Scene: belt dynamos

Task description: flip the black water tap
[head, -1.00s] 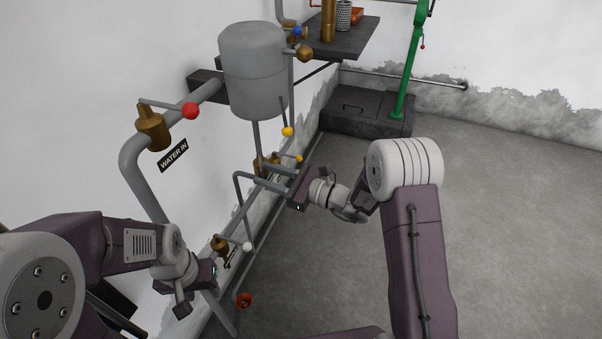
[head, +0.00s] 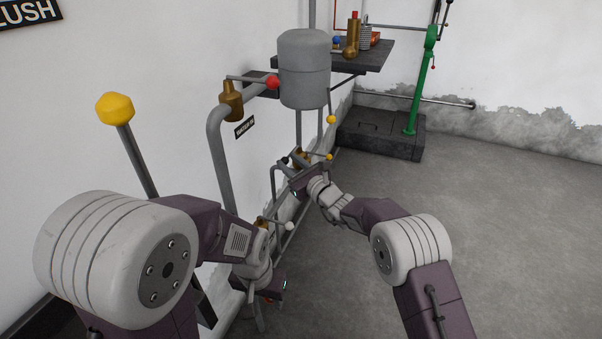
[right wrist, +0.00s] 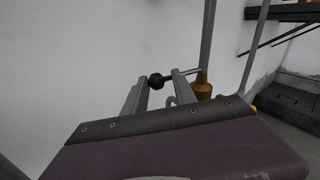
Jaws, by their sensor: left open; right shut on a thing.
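The black tap knob (right wrist: 156,80) shows in the right wrist view as a dark ball on a thin lever. The lever runs right to a brass valve body (right wrist: 203,86). My right gripper (right wrist: 160,84) has its two grey fingers on either side of the knob and is shut on it. In the head view my right gripper (head: 285,163) is low by the pipes, next to the brass valve; the knob is small there.
A grey tank (head: 304,75) hangs above. Other levers have a red knob (head: 272,82), yellow knobs (head: 331,119) and a white knob (head: 289,226). A large yellow-knobbed lever (head: 115,109) stands at left. The floor (head: 480,220) on the right is clear.

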